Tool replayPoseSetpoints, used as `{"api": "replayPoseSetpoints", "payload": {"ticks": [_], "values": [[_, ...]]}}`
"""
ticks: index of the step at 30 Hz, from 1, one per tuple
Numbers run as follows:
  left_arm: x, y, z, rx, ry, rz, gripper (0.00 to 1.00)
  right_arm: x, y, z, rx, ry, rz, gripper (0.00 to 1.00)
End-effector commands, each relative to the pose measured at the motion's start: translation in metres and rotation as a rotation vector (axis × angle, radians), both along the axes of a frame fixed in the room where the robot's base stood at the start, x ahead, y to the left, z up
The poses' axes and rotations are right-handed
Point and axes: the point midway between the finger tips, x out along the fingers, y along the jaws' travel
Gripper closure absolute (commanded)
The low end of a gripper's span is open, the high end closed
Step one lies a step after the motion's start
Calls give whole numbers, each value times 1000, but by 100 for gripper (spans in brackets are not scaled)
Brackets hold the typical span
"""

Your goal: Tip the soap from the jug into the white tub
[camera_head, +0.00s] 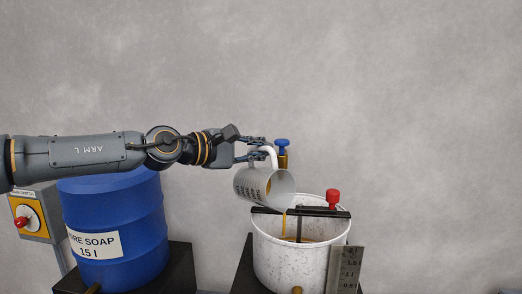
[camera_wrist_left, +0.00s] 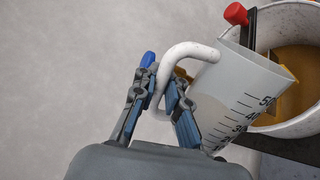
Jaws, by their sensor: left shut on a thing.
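The grey jug (camera_head: 252,184) has black graduation marks and a white handle. It is tilted, mouth down to the right, above the left side of the white tub (camera_head: 273,258). A thin amber stream of soap (camera_head: 284,222) runs from its mouth into the tub. My left gripper (camera_head: 261,147) is shut on the jug's handle; the left wrist view shows its fingers (camera_wrist_left: 164,88) on either side of the handle (camera_wrist_left: 188,48). Amber liquid (camera_wrist_left: 298,70) shows inside the tub. The level inside the jug is mostly hidden. My right gripper is not in view.
A black crossbar (camera_head: 325,212) with a red knob (camera_head: 333,196) spans the tub's top. A graduated plate (camera_head: 345,268) stands at its front right. A blue soap drum (camera_head: 112,235) stands left, beside a red-knobbed switch box (camera_head: 31,216). A blue-topped fitting (camera_head: 282,142) shows behind the jug.

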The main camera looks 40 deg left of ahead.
Motion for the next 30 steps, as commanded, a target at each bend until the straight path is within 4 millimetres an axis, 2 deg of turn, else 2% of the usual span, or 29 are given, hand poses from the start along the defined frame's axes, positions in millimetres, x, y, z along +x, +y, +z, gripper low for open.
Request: {"api": "replayPoseSetpoints", "payload": {"ticks": [16,30], "values": [[0,0,1,2,-3,1,100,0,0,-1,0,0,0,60],[-1,-5,-2,39,-10,1,100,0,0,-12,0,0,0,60]]}}
